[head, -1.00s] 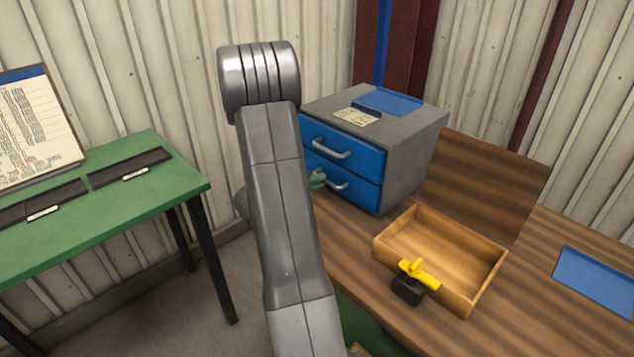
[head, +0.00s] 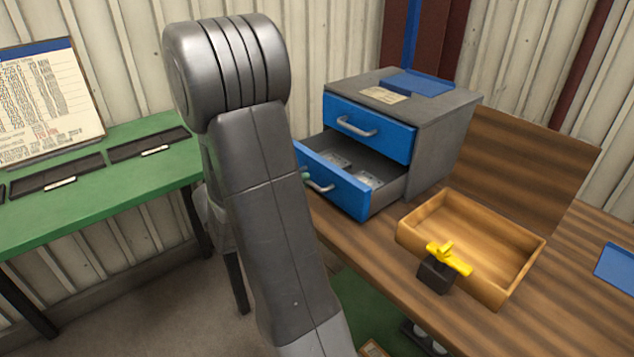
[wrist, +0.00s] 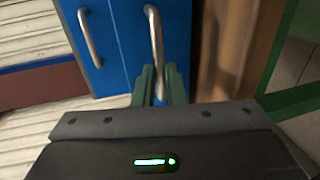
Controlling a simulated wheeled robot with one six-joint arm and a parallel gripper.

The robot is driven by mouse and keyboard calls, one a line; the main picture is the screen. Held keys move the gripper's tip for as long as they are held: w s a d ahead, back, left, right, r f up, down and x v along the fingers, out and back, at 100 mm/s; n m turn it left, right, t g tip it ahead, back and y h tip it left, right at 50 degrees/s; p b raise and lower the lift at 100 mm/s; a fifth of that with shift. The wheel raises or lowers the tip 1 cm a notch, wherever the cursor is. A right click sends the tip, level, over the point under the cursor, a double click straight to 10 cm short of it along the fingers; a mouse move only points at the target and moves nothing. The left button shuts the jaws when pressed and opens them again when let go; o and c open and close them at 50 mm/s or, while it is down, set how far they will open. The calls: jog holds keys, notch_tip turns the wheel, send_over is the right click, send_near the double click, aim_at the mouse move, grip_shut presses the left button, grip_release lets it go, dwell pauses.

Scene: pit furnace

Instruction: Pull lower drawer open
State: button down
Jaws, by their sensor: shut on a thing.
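A grey cabinet (head: 440,138) with two blue drawers stands on the wooden bench. The lower drawer (head: 345,192) is pulled out, and small pale items show inside it. The upper drawer (head: 372,138) is shut. My gripper (wrist: 160,80) is shut on the lower drawer's handle (wrist: 154,45), with its green fingers on either side of the bar in the wrist view. In the head view my arm hides most of the gripper; only a bit of green finger shows at the left of the handle (head: 320,187). The upper handle (wrist: 88,38) is free, left of the fingers.
An open wooden tray (head: 412,240) with a black block and yellow valve-like handle (head: 448,258) at its front sits right of the drawer. A green table (head: 110,190) with a clipboard stands on the left. A blue sheet lies on the cabinet top.

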jog(key=shift+f+b+v, duration=0.2)
jog(key=shift+b+v, duration=0.05)
jog(key=shift+v, duration=0.65)
jog(key=shift+f+b+v, duration=0.2)
jog(key=shift+v, duration=0.75)
jog(key=c, duration=1.5)
grip_release()
jog(key=v, duration=1.4)
jog(key=shift+w+d, duration=0.1)
